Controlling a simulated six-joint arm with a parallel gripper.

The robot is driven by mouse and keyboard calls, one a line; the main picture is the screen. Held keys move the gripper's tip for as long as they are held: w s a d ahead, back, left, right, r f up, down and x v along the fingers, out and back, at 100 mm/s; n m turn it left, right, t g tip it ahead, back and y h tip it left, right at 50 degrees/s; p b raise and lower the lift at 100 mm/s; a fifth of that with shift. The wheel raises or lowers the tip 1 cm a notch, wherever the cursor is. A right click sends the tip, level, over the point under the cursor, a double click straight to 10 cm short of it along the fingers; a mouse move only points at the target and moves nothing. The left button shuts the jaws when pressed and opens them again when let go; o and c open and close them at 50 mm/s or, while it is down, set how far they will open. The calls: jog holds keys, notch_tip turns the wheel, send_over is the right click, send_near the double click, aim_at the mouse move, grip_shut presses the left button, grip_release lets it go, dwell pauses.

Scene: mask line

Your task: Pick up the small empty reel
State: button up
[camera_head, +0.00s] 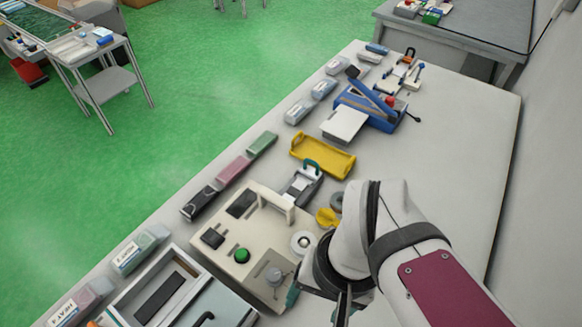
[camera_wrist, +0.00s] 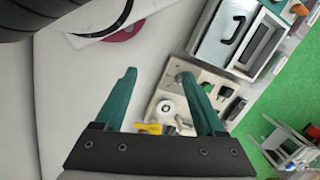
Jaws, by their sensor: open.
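My gripper (camera_wrist: 157,76) is open, with its two teal fingers apart and nothing between them. In the head view it is low at the centre, mostly hidden by my wrist. A small white reel (camera_head: 302,242) with a dark centre sits at the right edge of a beige machine (camera_head: 237,228); it also shows in the wrist view (camera_wrist: 167,108), below and between the fingertips. A yellow round piece (camera_head: 327,217) and a grey round piece (camera_head: 337,200) lie just beyond it, partly hidden by my arm. I cannot tell for sure which one is the empty reel.
The machine carries a green button (camera_head: 242,255) and a metal knob (camera_head: 274,275). A yellow tray (camera_head: 323,156) and a blue device (camera_head: 370,106) stand farther back. The bench's right side is clear.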

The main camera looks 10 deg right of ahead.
jog(key=o, duration=0.4)
jog(key=shift+c, duration=0.2)
jog(key=m+t+h, duration=0.2)
jog(key=m+h, duration=0.4)
send_near(304, 242)
jog(key=shift+t, duration=0.3)
jog(key=x, duration=0.9)
jog(key=shift+s+f, duration=0.15)
